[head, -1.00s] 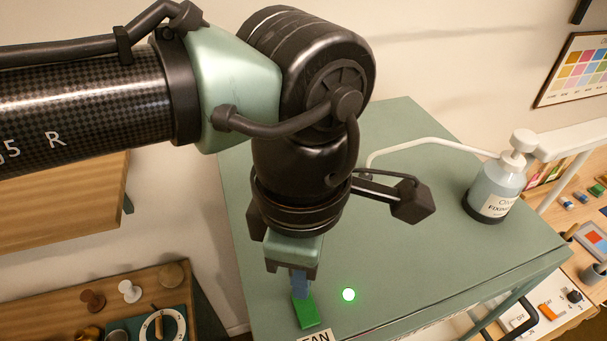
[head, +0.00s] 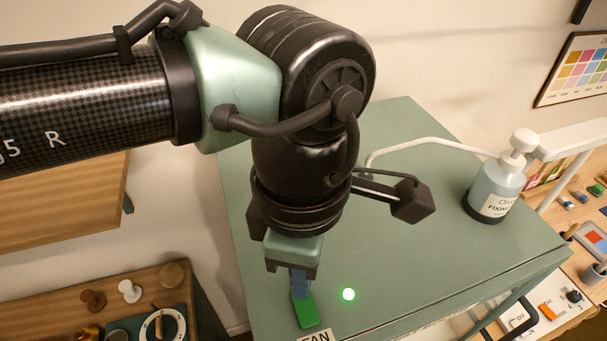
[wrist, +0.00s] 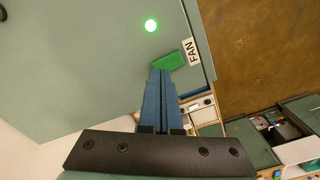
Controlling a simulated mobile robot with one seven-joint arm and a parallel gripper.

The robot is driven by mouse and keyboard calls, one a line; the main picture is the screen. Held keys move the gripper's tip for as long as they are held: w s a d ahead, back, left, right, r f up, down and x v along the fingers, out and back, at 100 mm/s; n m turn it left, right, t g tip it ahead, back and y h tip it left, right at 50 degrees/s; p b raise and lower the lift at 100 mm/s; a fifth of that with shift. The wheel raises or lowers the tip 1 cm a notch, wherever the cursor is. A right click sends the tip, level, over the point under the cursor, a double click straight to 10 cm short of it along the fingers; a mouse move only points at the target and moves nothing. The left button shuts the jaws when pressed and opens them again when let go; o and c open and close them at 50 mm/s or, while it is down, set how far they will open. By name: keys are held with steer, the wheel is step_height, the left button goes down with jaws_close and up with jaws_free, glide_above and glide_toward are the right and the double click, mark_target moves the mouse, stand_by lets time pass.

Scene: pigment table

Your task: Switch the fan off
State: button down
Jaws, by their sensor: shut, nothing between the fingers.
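The fan switch is a green rocker (head: 306,312) on the green cabinet top (head: 420,270), beside the FAN label (head: 314,337). A round green lamp (head: 348,294) to its right is lit. My gripper (head: 300,288) points down with its blue fingers together, at the far end of the rocker. In the wrist view the rocker (wrist: 168,61) shows just past the fingertips (wrist: 160,72), with the FAN label (wrist: 194,51) and the lit lamp (wrist: 151,25) nearby. The fingertips hide part of the rocker; I cannot tell whether they touch it.
A pump bottle (head: 495,190) stands at the right of the cabinet top. A bench with pigment blocks and a switch panel (head: 545,312) lies farther right. A wooden shelf (head: 60,205) and a tray with knobs (head: 120,310) are at the left.

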steer(key=shift+f+b, duration=0.75)
steer(key=shift+f, duration=0.25)
stand_by(0.6)
steer(key=shift+r, duration=0.1)
step_height(320, 180, up, 7)
steer(key=p, duration=0.6)
stand_by(0.6)
